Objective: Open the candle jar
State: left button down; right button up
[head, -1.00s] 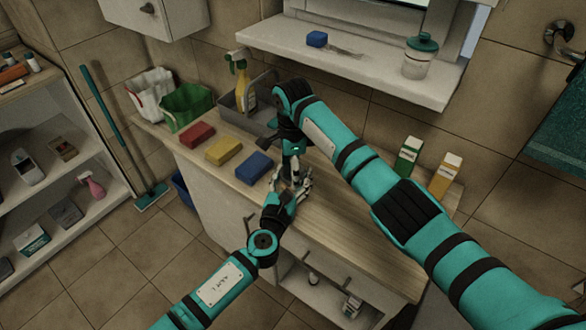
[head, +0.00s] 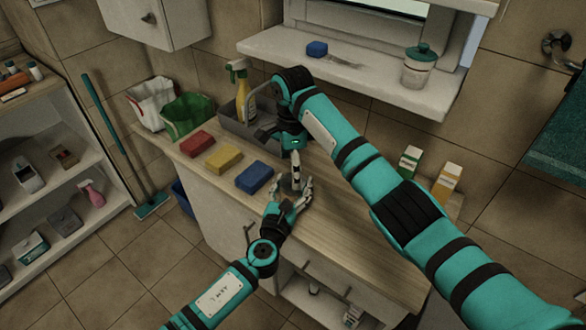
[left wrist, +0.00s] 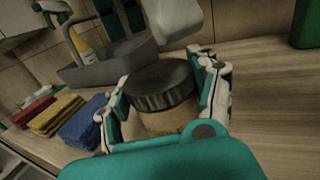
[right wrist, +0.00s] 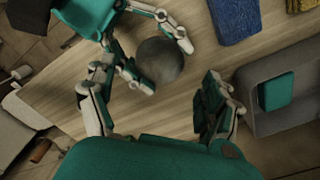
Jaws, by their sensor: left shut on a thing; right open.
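The candle jar has a round dark lid (left wrist: 160,85) and a tan body (left wrist: 172,122) and stands upright on the wooden counter. My left gripper (left wrist: 165,90) has its fingers on both sides of the jar and is shut on it. In the right wrist view the lid (right wrist: 160,62) shows from above, with the left gripper's fingers (right wrist: 160,50) around it. My right gripper (right wrist: 160,105) is open and empty, its fingers apart just above and beside the jar. In the head view the left gripper (head: 290,203) and right gripper (head: 296,178) are close together and largely hide the jar.
A grey caddy (head: 232,126) with a spray bottle stands behind. Green (head: 409,162) and yellow (head: 446,182) cartons stand at the right.

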pick_arm(q)
jog(key=shift+c, duration=1)
grip_release()
